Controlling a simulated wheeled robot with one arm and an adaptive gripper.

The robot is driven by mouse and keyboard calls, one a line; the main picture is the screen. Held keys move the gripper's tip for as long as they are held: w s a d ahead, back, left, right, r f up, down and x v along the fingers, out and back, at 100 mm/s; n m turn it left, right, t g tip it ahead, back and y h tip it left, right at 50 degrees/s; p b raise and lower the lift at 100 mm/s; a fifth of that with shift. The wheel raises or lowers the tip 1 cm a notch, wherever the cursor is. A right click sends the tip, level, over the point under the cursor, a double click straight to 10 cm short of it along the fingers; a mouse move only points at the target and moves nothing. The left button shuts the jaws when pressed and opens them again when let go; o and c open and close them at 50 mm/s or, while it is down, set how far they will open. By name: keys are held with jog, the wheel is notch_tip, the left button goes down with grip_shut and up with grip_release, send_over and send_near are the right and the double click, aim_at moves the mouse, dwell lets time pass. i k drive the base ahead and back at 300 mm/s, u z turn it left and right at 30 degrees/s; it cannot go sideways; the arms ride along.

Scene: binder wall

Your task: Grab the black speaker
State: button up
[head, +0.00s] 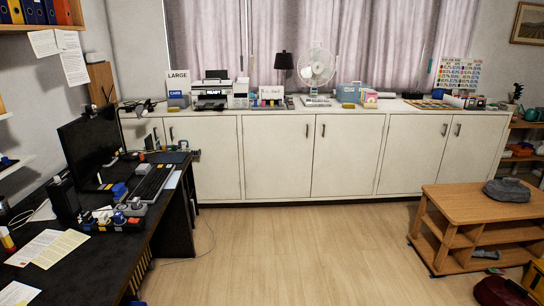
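A black upright box (64,200) that looks like the black speaker stands on the dark desk (95,258) at the left. It is in front of the black monitor (90,145), close to the wall side. Several small coloured items stand just to its right. My gripper is not in view.
A black keyboard (153,183) and loose papers (48,247) lie on the desk. A white cabinet row (275,158) along the back wall bears a printer (211,92) and a fan (316,67). A wooden table (475,205) stands at the right. The middle floor (300,255) is clear.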

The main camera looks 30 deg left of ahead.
aim_at(63, 196)
jog(key=u, duration=2)
jog(key=i, duration=2.7)
jog(key=u, duration=2.2)
